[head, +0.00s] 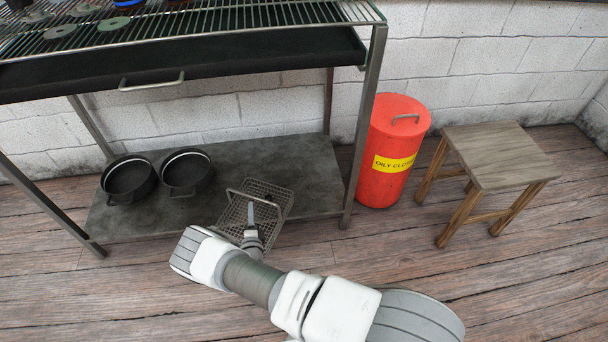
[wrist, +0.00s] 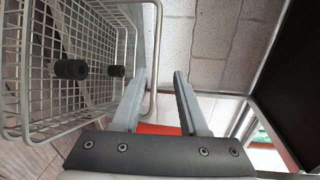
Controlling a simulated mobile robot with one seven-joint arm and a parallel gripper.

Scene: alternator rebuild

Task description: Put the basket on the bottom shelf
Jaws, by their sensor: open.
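The wire basket (head: 280,200) is at the front right part of the bottom shelf (head: 285,158) in the head view. It looks tilted, and its near end is partly hidden by my arm; I cannot tell whether it rests fully on the shelf. My gripper (head: 251,213) is at the basket, with its fingers open. In the wrist view the basket (wrist: 60,75) fills the left side. Its handle bar (wrist: 158,50) runs down into the gap between the open fingers of my gripper (wrist: 160,95), close to the left finger. I cannot tell if they touch.
Two black pots (head: 128,180) (head: 186,172) stand on the shelf's left part. A red oily cloth bin (head: 390,135) stands right of the rack, and a wooden stool (head: 490,155) farther right. The grate-topped upper level (head: 200,20) overhangs the shelf. A rack leg (head: 362,130) stands at the right.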

